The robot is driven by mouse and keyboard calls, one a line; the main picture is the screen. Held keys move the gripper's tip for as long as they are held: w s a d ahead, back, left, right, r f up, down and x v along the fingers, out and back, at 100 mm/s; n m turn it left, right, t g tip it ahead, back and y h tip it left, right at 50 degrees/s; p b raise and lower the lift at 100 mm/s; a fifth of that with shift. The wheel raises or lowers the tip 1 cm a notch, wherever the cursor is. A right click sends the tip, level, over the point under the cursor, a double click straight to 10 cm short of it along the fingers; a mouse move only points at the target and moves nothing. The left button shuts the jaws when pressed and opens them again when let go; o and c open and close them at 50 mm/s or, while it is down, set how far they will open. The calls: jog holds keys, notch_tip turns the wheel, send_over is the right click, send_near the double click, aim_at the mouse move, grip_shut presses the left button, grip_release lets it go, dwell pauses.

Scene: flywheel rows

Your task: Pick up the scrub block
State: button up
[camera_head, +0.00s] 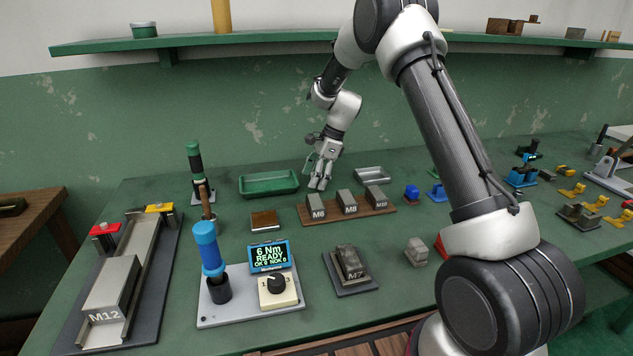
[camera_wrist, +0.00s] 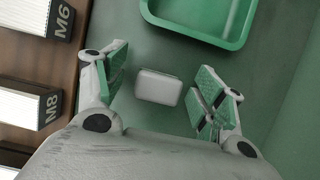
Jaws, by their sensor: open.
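A small pale grey block with rounded edges, seemingly the scrub block (camera_wrist: 158,87), lies flat on the green table in the wrist view. My gripper (camera_wrist: 162,88) is open above it, with one green-padded finger on each side and visible gaps between the block and the pads. In the head view my gripper (camera_head: 319,183) points down at the back of the table, between the green tray and the labelled bins. The block cannot be made out there, as my fingers cover that spot.
The green tray (camera_head: 268,194) is close by; its rim also shows in the wrist view (camera_wrist: 195,42). The M6 bin (camera_head: 315,207) and M8 bin (camera_head: 347,203) stand in a row on a wooden base in front. A metal tray (camera_head: 372,174) lies to the right.

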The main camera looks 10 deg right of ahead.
jog(key=c, duration=1.1)
notch_tip(320, 180, up, 10)
jog(key=shift+r, duration=0.1)
